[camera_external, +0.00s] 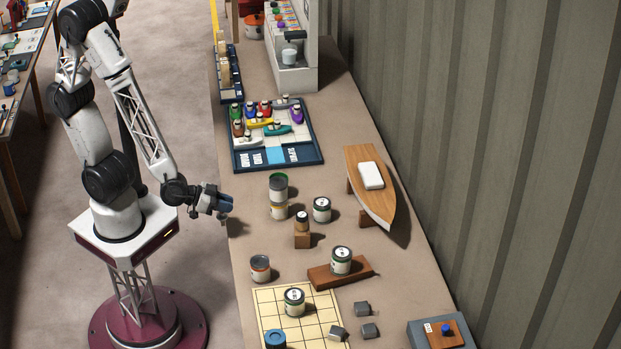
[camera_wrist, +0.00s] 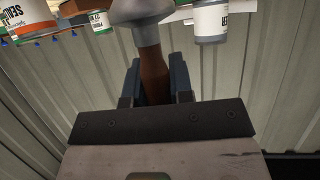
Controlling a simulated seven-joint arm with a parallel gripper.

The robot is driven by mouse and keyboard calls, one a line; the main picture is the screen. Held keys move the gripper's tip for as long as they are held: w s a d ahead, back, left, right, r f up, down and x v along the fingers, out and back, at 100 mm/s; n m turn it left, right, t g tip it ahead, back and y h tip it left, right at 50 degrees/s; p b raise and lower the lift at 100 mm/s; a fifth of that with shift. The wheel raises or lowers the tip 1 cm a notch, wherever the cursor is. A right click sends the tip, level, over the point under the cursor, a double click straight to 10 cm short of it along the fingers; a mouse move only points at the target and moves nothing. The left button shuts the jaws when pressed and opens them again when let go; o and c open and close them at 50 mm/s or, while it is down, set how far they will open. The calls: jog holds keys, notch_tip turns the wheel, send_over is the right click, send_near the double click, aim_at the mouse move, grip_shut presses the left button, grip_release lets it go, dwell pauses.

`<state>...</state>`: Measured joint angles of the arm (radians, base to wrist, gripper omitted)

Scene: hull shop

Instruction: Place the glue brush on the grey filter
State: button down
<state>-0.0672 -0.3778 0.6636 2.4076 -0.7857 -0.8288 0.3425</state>
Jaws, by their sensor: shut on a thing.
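My gripper (camera_external: 224,207) hangs left of the bench's left edge in the external view, pointing right. In the wrist view my gripper (camera_wrist: 157,85) has its blue fingers shut on a brown handle, which I take for the glue brush (camera_wrist: 154,72). It has a flared grey part at the top of the picture. In the external view I cannot make the brush out. No thing is clearly the grey filter. Small grey blocks (camera_external: 362,308) lie at the bench's near end, by the gridded board, and one of these may be it, but I cannot tell.
A can stack (camera_external: 278,192), a lidded can (camera_external: 321,210) and a small bottle on a wooden block (camera_external: 302,238) stand right of my gripper. A can on a plank (camera_external: 341,261), a gridded board (camera_external: 270,303) and a boat hull (camera_external: 386,208) are farther off. A boat tray (camera_external: 240,162) lies behind.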

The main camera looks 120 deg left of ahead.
jog(key=w+d+r, duration=0.3)
jog(key=w+d, duration=0.3)
jog(key=w, duration=0.3)
jog(key=w+d+r, duration=0.3)
jog(key=w+d, duration=0.2)
jog(key=w, duration=0.4)
jog(key=w+d+r, duration=0.2)
jog(key=w+d, duration=0.3)
jog(key=d, duration=0.3)
jog(key=w+d+r, duration=0.1)
jog(key=w+d, duration=0.5)
jog(key=d, duration=0.3)
jog(key=shift+r, duration=0.4)
jog(key=w+d+f, duration=0.1)
jog(key=w+d, duration=0.2)
jog(key=w, duration=1.2)
jog(key=shift+w+f, duration=0.3)
jog(key=shift+f, duration=1.75)
